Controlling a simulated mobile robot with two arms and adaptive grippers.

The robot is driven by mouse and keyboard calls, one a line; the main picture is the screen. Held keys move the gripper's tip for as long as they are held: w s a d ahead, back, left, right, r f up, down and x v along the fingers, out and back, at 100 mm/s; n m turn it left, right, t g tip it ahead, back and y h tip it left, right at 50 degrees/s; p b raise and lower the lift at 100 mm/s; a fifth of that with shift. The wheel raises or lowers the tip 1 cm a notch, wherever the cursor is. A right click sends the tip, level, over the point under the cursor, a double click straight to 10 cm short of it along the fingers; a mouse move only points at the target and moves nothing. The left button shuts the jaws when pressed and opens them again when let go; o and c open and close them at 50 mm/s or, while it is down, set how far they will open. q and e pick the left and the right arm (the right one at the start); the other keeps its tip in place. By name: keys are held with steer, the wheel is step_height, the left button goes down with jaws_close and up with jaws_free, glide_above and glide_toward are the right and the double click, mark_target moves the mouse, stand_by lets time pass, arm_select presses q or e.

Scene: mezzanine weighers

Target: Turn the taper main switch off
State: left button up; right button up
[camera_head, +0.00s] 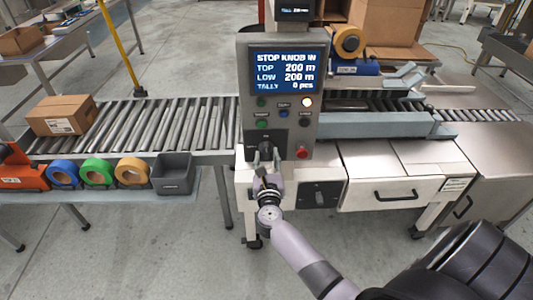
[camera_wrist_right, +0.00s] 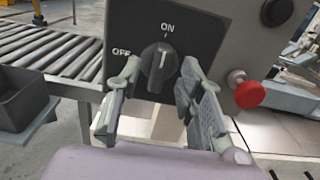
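The switch (camera_wrist_right: 160,59) is a black rotary knob on a dark plate marked ON at the top and OFF at the left. Its white line points up toward ON. It sits low on the grey control console (camera_head: 241,110), where my right gripper partly covers it in the head view. My right gripper (camera_head: 265,160) is open just in front of the plate. In the right wrist view its fingers (camera_wrist_right: 157,98) stand apart, one on each side of the knob. I cannot tell whether either finger touches it. My left gripper is not in view.
A red button (camera_wrist_right: 250,95) is right of the plate. The screen (camera_head: 286,70) reads "STOP KNOB IN". A roller conveyor (camera_head: 170,125) with a carton (camera_head: 62,114), tape rolls (camera_head: 98,172) and a grey bin (camera_head: 173,173) lies left.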

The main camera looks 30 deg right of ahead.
steer(key=shift+x, duration=0.85)
steer(key=shift+c, duration=0.2)
jaws_close()
